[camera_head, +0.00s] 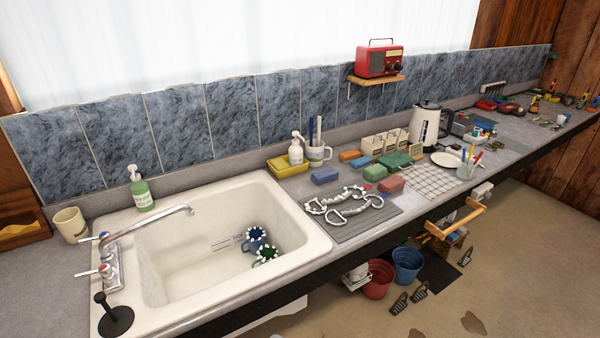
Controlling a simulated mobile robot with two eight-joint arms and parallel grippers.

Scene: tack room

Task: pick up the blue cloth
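A small blue folded block (325,175), which looks like a cloth or a sponge, lies on the counter just right of the sink, behind the bridle-like straps. A second small blue block (361,162) lies farther right, near an orange one (350,155). I cannot tell for sure which of the two is the blue cloth. Neither of my grippers shows in the head view.
The white sink (150,270) holds two mugs (256,238). White-edged straps (345,205) lie on a grey ribbed mat.

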